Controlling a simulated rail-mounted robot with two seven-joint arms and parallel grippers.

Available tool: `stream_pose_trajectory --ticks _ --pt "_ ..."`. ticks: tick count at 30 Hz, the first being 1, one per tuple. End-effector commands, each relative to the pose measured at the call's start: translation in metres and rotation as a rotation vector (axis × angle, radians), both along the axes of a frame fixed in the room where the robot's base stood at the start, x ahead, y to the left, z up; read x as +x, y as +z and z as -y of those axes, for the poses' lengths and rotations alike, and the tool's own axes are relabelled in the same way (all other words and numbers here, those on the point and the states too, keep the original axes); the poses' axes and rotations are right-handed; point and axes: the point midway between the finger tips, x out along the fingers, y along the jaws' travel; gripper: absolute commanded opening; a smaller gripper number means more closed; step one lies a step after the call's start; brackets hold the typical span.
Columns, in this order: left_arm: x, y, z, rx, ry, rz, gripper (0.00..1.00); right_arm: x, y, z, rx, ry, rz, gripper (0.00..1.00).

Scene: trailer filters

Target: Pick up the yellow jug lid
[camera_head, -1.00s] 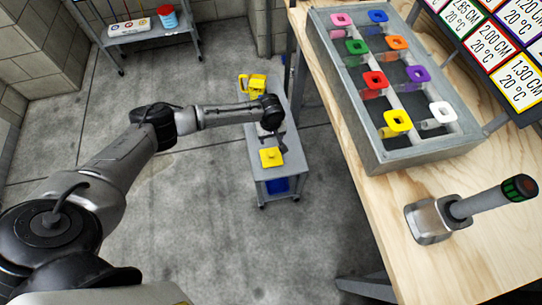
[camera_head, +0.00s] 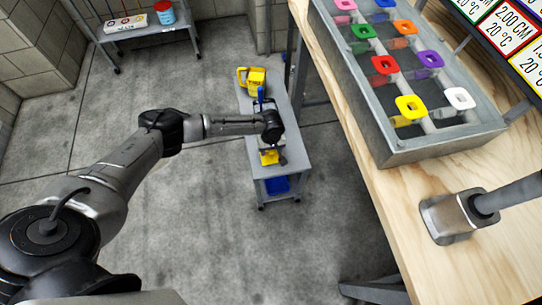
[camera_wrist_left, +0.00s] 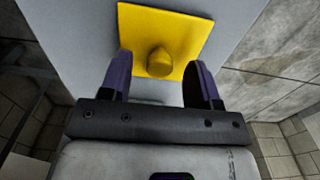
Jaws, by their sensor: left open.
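The yellow jug lid (camera_head: 269,157) lies flat on the grey cart (camera_head: 276,172) in the head view. In the left wrist view the lid (camera_wrist_left: 165,35) is a yellow square with a round knob. My left gripper (camera_wrist_left: 162,78) is open, with one finger on each side of the knob; I cannot tell whether they touch it. In the head view the left gripper (camera_head: 270,155) is over the lid and partly hides it. A yellow jug (camera_head: 252,79) stands at the cart's far end. My right gripper is not in view.
A wooden table (camera_head: 400,220) on the right bears a grey box (camera_head: 430,145) with several coloured square-topped pieces, and a metal holder (camera_head: 449,217). A shelf cart (camera_head: 145,30) stands at the back left. The floor between is clear.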

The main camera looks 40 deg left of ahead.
Motion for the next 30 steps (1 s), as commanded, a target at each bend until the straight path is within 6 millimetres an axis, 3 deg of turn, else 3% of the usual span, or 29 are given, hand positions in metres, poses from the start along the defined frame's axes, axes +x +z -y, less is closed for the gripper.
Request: stream_pose_trajectory --ticks 11,28,30 --pt "0.0003 -0.0085 0.0001 0.001 -0.001 0.001 0.56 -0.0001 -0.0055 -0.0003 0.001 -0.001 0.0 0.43" --pt "0.0001 -0.0085 0.0 0.0 -0.001 0.0 0.04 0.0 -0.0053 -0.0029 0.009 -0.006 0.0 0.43" --pt "0.0001 -0.0085 0.0 0.0 -0.001 0.0 0.03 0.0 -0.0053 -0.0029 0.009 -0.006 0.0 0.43"
